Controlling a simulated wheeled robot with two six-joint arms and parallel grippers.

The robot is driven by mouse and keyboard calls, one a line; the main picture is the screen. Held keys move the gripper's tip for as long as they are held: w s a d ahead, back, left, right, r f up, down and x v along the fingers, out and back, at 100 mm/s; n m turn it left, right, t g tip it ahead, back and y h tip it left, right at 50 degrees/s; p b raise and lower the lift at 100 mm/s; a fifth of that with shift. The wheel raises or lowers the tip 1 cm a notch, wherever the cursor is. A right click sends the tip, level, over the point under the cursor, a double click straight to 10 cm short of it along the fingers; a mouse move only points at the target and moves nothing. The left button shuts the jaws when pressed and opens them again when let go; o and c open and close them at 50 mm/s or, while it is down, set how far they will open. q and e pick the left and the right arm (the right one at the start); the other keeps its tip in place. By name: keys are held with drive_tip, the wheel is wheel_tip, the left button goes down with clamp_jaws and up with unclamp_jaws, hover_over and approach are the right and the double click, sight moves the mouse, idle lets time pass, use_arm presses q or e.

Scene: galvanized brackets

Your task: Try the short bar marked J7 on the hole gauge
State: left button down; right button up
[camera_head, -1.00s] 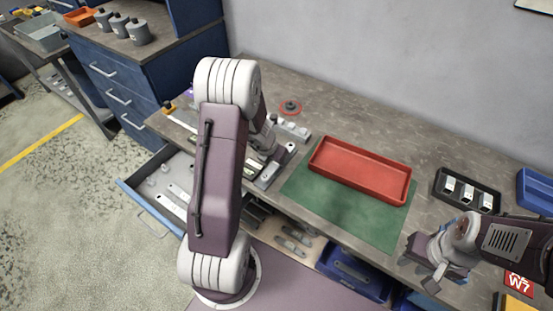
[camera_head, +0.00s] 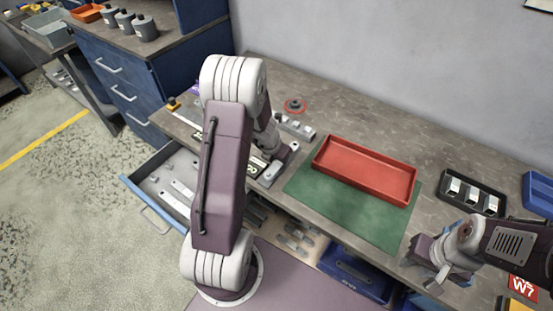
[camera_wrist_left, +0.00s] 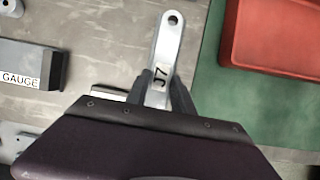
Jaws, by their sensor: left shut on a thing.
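The short bar marked J7 (camera_wrist_left: 166,50) is a grey metal strip with a round hole near its far end. In the left wrist view my left gripper (camera_wrist_left: 162,92) is shut on it, with the holed end pointing away. A dark grey block labelled GAUGE (camera_wrist_left: 30,64) lies to the left of the bar, apart from it. In the head view my left arm hides most of the left gripper and the bar. My right gripper (camera_head: 436,272) hangs over the bench's front edge at the right; its finger opening is unclear.
A red tray (camera_head: 366,150) stands on a green mat (camera_head: 385,231) right of my left gripper. A black tray (camera_head: 490,206) holds several light blocks. A metal piece with pegs (camera_head: 295,127) lies further back. An open drawer (camera_head: 158,208) holds metal parts.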

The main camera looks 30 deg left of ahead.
use_arm(q)
drive_tip(key=shift+r, duration=0.1)
idle(0.6)
wheel_tip(320, 180, up, 4)
drive_tip(key=p, duration=0.4)
drive_tip(key=shift+f, duration=0.2)
drive_tip(key=shift+f+b, duration=0.4)
drive_tip(key=shift+b, duration=0.1)
drive_tip(key=shift+f+b, duration=1.5)
drive_tip(key=shift+b, duration=0.05)
idle(1.5)
drive_tip(key=c, duration=1)
unclamp_jaws()
